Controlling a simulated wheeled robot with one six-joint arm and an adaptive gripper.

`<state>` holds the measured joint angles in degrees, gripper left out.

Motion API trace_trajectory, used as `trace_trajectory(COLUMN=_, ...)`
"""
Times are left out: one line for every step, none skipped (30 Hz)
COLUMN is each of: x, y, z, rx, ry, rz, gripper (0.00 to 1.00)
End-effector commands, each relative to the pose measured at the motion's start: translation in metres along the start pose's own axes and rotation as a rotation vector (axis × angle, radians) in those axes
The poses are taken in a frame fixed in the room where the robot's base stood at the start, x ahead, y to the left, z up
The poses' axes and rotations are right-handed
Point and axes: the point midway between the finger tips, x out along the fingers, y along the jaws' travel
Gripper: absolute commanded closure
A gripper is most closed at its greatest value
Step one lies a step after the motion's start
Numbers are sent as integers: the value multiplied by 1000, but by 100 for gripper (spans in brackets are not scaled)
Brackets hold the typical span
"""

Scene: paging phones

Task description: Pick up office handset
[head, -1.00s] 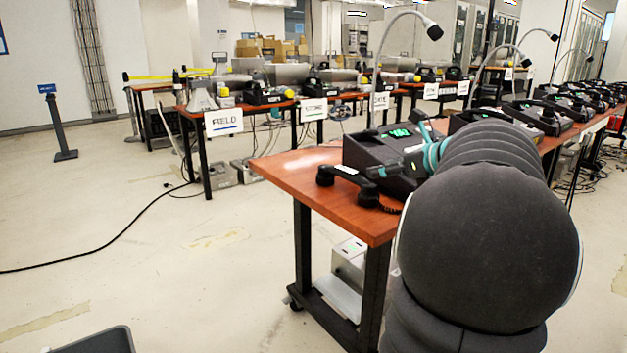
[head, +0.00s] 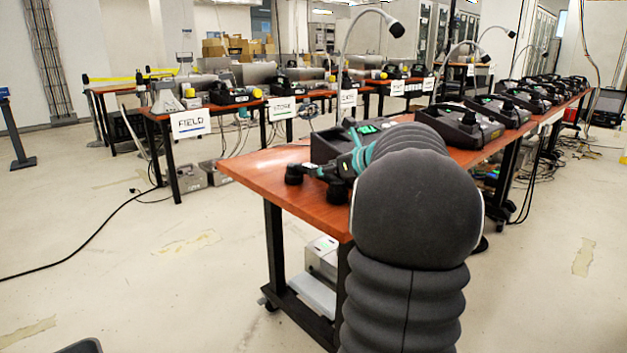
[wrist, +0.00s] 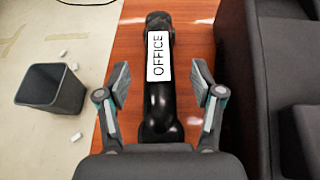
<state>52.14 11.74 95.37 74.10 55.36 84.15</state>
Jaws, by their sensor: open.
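The office handset is black with a white label reading OFFICE; in the wrist view the handset (wrist: 160,105) lies lengthwise on the brown table (wrist: 196,12). My gripper (wrist: 164,80) is open, with one finger on each side of the handset and clear space between. In the head view the handset (head: 293,174) lies at the near end of the table (head: 262,172), partly hidden by my gripper (head: 345,165) and arm. A black phone base (head: 328,146) stands right behind it; its dark side (wrist: 240,80) fills the right of the wrist view.
A dark bin (wrist: 50,90) stands on the floor left of the table, with white scraps around it. More phones (head: 468,122) line the table further back. A goose-neck lamp (head: 345,50) rises behind the phone base. The FIELD table (head: 155,113) stands at the back left.

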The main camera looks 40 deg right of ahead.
Motion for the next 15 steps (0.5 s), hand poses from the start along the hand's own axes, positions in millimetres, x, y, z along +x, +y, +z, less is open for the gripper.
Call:
trace_trajectory(x=9, y=2, z=-1, rx=1, ry=1, rz=4, gripper=33)
trace_trajectory(x=14, y=3, z=-1, rx=1, ry=1, rz=5, gripper=33)
trace_trajectory(x=20, y=2, z=-1, rx=1, ry=1, rz=3, gripper=33)
trace_trajectory(x=23, y=2, z=-1, rx=1, ry=1, rz=3, gripper=33)
trace_trajectory(x=26, y=2, z=-1, rx=1, ry=1, rz=3, gripper=33)
trace_trajectory(x=30, y=2, z=-1, rx=0, ry=1, rz=3, gripper=33)
trace_trajectory(x=31, y=2, z=-1, rx=0, ry=1, rz=2, gripper=33)
trace_trajectory(x=32, y=2, z=-1, rx=1, ry=1, rz=1, gripper=33)
trace_trajectory(x=32, y=1, z=-1, rx=1, ry=1, rz=1, gripper=33)
trace_trajectory(x=32, y=1, z=-1, rx=1, ry=1, rz=0, gripper=33)
trace_trajectory(x=32, y=1, z=-1, rx=1, ry=1, rz=0, gripper=33)
trace_trajectory(x=32, y=1, z=-1, rx=1, ry=1, rz=0, gripper=33)
trace_trajectory(x=32, y=1, z=-1, rx=1, ry=1, rz=0, gripper=33)
trace_trajectory(x=32, y=1, z=-1, rx=1, ry=1, rz=0, gripper=36)
trace_trajectory(x=32, y=1, z=-1, rx=1, ry=1, rz=0, gripper=46)
